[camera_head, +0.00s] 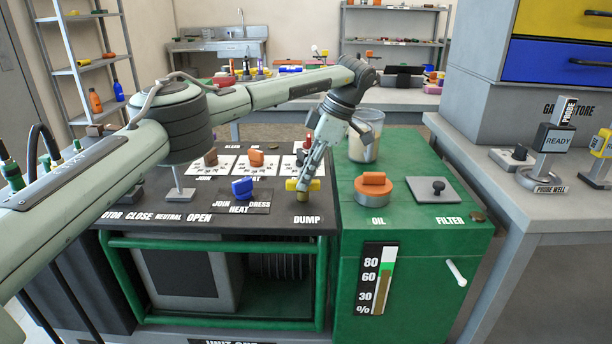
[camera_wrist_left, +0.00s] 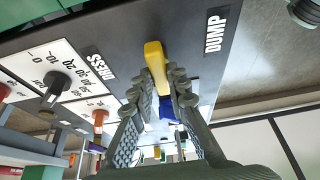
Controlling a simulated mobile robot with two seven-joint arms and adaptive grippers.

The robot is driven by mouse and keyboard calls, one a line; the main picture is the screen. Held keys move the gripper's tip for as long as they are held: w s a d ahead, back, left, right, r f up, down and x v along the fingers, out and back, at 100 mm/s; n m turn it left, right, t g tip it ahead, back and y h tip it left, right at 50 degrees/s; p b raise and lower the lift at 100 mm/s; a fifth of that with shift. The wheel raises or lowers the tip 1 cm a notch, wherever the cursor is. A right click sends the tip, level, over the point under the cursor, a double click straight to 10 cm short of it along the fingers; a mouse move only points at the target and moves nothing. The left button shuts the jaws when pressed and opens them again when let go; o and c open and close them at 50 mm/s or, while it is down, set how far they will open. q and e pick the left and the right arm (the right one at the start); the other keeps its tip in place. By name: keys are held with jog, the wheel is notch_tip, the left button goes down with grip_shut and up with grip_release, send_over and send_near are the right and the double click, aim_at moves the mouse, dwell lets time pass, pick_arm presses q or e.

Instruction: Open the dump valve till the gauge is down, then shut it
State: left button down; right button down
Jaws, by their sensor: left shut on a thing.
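The dump valve is a yellow bar handle (camera_head: 312,185) on a brass stem (camera_head: 302,197), behind the DUMP label at the right of the black cart top. The bar lies roughly left to right in the head view. My left gripper (camera_head: 304,184) reaches down onto it from above. In the wrist view the yellow handle (camera_wrist_left: 155,62) sits between the two fingers of the left gripper (camera_wrist_left: 160,85), which are shut on it. My right gripper is not in view.
On the right, the green cabinet carries an orange oil cap (camera_head: 373,187), a clear jar (camera_head: 366,135) and a percent level strip (camera_head: 378,280).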

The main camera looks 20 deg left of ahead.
pick_arm(q)
jog(key=shift+a, duration=0.1)
jog(key=c, duration=1.5)
grip_release()
jog(key=v, duration=1.2)
